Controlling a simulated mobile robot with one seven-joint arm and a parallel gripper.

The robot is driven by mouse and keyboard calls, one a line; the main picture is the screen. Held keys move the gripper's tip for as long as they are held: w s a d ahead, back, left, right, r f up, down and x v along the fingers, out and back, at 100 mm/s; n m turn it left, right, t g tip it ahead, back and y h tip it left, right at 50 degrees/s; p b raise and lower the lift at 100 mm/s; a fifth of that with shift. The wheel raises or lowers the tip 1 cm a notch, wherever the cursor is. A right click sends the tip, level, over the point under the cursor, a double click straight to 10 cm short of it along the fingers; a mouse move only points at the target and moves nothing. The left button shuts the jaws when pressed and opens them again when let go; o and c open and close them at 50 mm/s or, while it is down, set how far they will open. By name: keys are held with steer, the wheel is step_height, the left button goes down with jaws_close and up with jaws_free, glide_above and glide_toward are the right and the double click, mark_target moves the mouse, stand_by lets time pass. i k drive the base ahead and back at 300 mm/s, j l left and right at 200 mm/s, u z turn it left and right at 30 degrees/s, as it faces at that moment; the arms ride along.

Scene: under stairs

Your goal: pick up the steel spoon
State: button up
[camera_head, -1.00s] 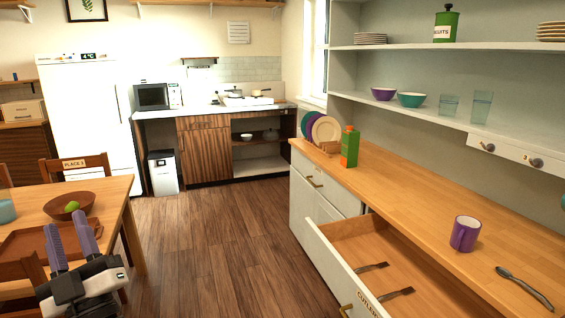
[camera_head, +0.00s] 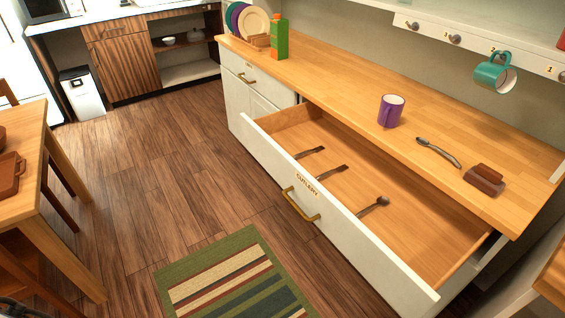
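A grey metal utensil that looks like a spoon (camera_head: 438,152) lies on the wooden counter, right of the purple mug (camera_head: 391,111). A cutlery drawer (camera_head: 292,204) below the counter stands open. Inside it lies another spoon-like utensil (camera_head: 373,206), nearest the drawer's right end. Two more dark utensils, one at the left (camera_head: 309,152) and one beside it (camera_head: 331,172), lie further left in the drawer; their exact kind is hard to tell. My gripper's fingers are not visible; only a small dark piece shows at the bottom left corner.
A brown block-shaped object (camera_head: 484,179) sits right of the counter utensil. A green and orange carton (camera_head: 280,37) stands at the counter's far end. A teal mug (camera_head: 495,72) hangs from a hook. A striped rug (camera_head: 236,275) lies before the drawer. A table (camera_head: 30,190) stands left.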

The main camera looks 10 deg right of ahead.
mark_target(421, 140)
steer(key=z, duration=1.35)
